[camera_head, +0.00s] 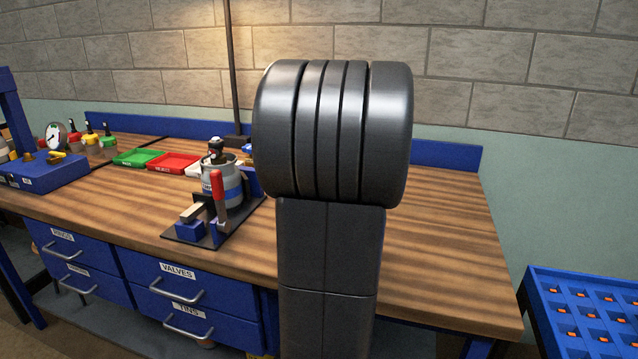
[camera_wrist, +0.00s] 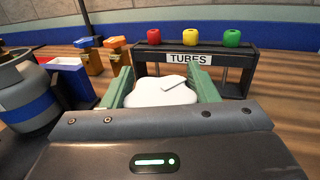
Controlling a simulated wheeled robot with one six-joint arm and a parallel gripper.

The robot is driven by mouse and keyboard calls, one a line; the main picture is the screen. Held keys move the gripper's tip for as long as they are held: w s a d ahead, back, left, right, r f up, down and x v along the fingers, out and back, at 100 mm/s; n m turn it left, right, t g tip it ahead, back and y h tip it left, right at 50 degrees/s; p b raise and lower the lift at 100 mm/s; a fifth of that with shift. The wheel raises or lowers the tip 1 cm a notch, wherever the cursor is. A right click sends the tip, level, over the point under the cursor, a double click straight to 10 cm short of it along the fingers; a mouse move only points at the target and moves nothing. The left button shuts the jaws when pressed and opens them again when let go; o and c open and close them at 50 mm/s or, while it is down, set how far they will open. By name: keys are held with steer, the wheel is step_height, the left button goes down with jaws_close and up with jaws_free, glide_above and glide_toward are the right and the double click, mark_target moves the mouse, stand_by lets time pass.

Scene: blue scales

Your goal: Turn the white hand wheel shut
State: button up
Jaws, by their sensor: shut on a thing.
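In the head view my own arm hides both the gripper and the wheel.
Behind the wheel stands a dark "TUBES" rack (camera_wrist: 189,60) with red, yellow and green tops. The bench's right end (camera_head: 445,250) is clear.

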steer(key=o, duration=1)
steer(key=shift+c, duration=0.2)
steer(key=s, duration=1.3)
steer(key=shift+s, duration=0.4)
steer(key=shift+a, duration=0.1)
